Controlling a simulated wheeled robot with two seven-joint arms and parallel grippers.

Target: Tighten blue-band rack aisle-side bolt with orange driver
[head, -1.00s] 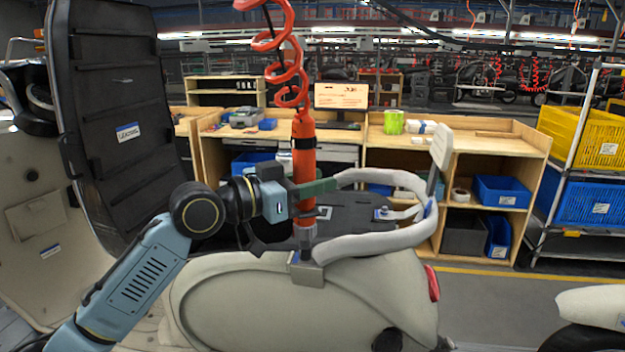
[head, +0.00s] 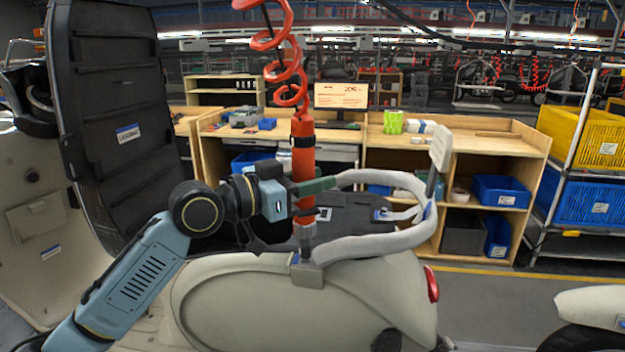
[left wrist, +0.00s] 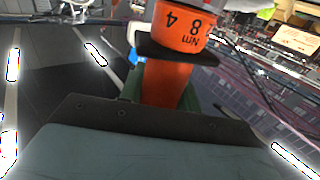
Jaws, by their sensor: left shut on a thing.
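The orange driver (head: 303,160) stands upright, hanging from a coiled red hose. My left gripper (head: 306,187) is shut around its body from the left. In the left wrist view the driver (left wrist: 168,82) shows between the green fingers, marked with an 8 and Nm. The driver's grey tip (head: 306,240) points down at the near foot of the grey rack (head: 370,244) on the cream scooter. The bolt is hidden under the tip; I cannot tell how far they engage. Blue shows on the rack's right side and beside its near foot. My right gripper is not in view.
A raised black seat (head: 118,125) stands at the left. Wooden benches with bins (head: 500,190) and a lit monitor (head: 341,96) stand behind. A shelf trolley with yellow and blue crates (head: 590,195) is at the right. Another scooter (head: 595,308) shows at lower right.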

